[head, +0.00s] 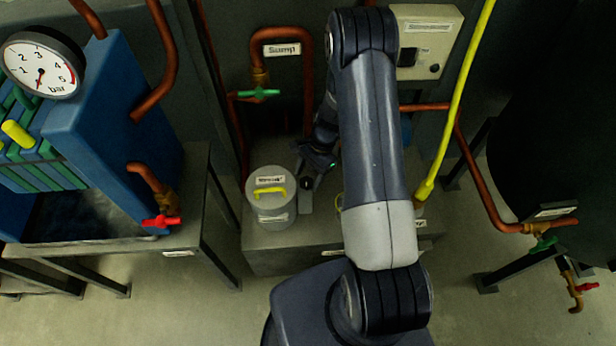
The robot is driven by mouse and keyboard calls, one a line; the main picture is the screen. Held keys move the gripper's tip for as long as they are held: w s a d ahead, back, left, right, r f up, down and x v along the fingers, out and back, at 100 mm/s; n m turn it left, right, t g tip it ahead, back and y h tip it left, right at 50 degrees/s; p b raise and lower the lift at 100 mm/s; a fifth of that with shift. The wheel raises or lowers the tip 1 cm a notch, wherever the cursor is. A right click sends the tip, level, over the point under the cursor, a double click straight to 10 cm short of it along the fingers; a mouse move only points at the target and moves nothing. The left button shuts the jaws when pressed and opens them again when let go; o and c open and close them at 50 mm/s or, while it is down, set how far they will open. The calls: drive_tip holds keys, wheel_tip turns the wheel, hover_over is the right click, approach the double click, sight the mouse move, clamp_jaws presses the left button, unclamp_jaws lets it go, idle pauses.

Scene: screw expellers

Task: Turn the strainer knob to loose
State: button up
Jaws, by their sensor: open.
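My gripper (315,172) points down close above the knob, right of the canister. Its jaws are open and nothing shows between them. My arm hides part of the box top, and I cannot tell whether the fingers touch the knob.
A copper pipe labelled Sump (282,50) with a green valve (258,93) rises behind. A blue filter press (110,120) with a gauge (42,63) and red valve (161,221) stands left.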

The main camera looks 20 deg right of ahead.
drive_tip(key=v, duration=1)
drive_tip(key=shift+f, duration=0.1)
drive_tip(key=a+f+m+b, duration=0.1)
drive_tip(key=f+m+b, duration=0.1)
drive_tip(key=b, duration=0.3)
drive_tip(key=s+a+f+m+t+b, duration=0.1)
drive_tip(key=f+m+b, duration=0.1)
drive_tip(key=f+b, duration=0.2)
drive_tip(key=s+a+f+m+t+b, duration=0.1)
drive_tip(key=f+m+b, duration=0.1)
drive_tip(key=b, duration=0.6)
drive_tip(key=shift+x, duration=0.95)
drive_tip(key=shift+s, duration=0.15)
drive_tip(key=shift+c, duration=0.3)
